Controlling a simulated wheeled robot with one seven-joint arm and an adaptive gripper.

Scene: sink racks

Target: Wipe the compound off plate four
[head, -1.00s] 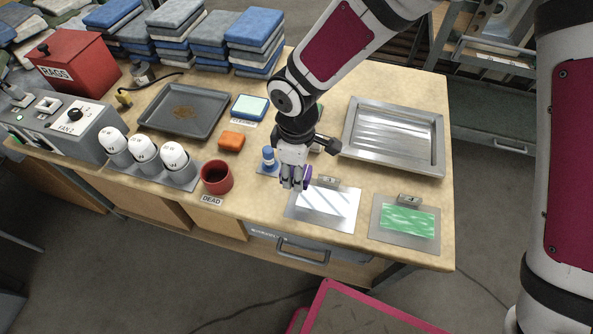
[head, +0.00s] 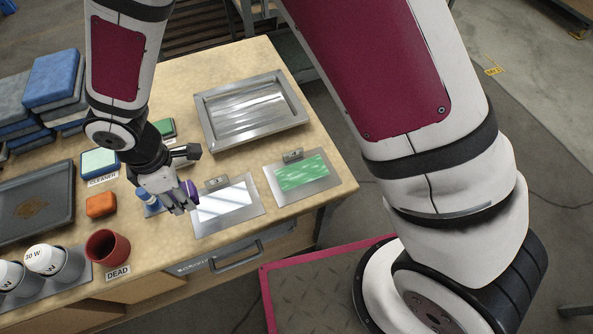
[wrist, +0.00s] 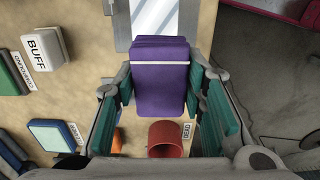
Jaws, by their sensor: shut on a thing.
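Plate four (head: 330,184) is a flat grey metal plate at the right front of the bench in the head view. A streaky green layer of compound (head: 302,173) covers its middle, and a small number tag stands at its back edge. My gripper (head: 182,205) is shut on a purple pad (wrist: 160,85), which fills the space between the teal-lined fingers in the wrist view. The gripper hangs at the left edge of plate three (head: 240,203), whose middle looks bright and shiny. It is well to the left of plate four. Whether the pad touches anything is unclear.
A large steel tray (head: 297,112) lies behind the plates. A red cup (head: 110,250) by the DEAD label, an orange block (head: 101,205) and a cleaner pad (head: 100,163) are left of the gripper. The bench between the two plates is clear.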

